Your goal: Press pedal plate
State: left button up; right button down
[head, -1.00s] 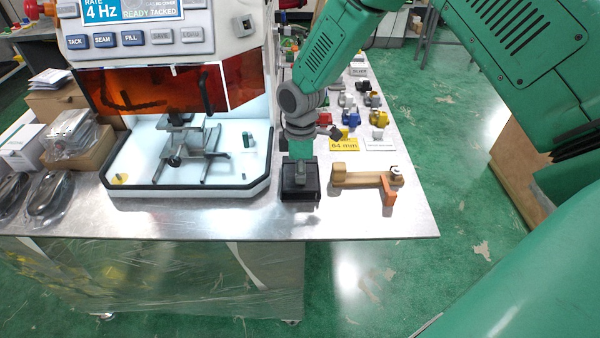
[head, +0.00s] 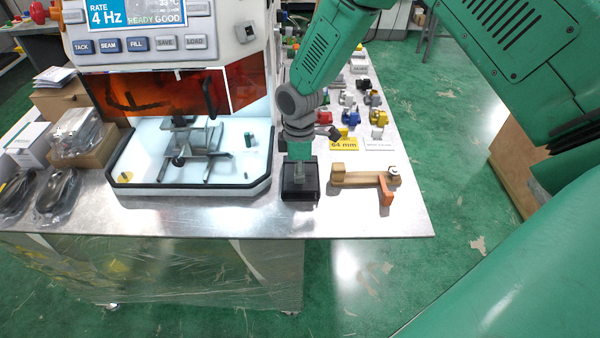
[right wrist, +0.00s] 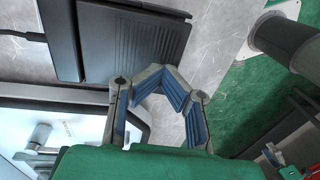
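The pedal plate (head: 299,193) is a black box-like pedal on the metal table near its front edge, right of the machine's tray. In the right wrist view its dark ribbed plate (right wrist: 130,38) fills the upper left. My right gripper (head: 299,172) points down over the pedal in the head view. In the right wrist view my right gripper (right wrist: 163,76) has its blue-padded fingers bent in, with tips together and nothing visible between them. The tips overlap the pedal's edge; I cannot tell whether they touch it. My left gripper is not in view.
The machine (head: 150,45) with orange shield and lit tray (head: 185,189) stands left. Its screen reads READY GOOD. A wooden piece with an orange lever (head: 350,178) lies right of the pedal. Several coloured parts and a yellow 64 mm card (head: 343,145) are behind.

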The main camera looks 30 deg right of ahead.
aim_at(298, 185)
jog(key=r, duration=0.4)
jog(key=d+r+b, duration=0.1)
jog(key=r, duration=0.1)
jog(key=shift+r, duration=0.2)
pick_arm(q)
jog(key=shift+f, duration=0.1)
pick_arm(e)
jog(key=r, duration=0.1)
jog(key=a+r, duration=0.1)
jog(key=r, duration=0.2)
jog(key=shift+s+a, duration=0.15)
jog(key=shift+a, duration=0.1)
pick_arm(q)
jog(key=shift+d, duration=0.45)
pick_arm(e)
jog(key=shift+d+f, duration=0.1)
jog(key=shift+d, duration=0.45)
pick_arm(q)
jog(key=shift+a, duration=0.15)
pick_arm(e)
jog(key=shift+a, duration=0.2)
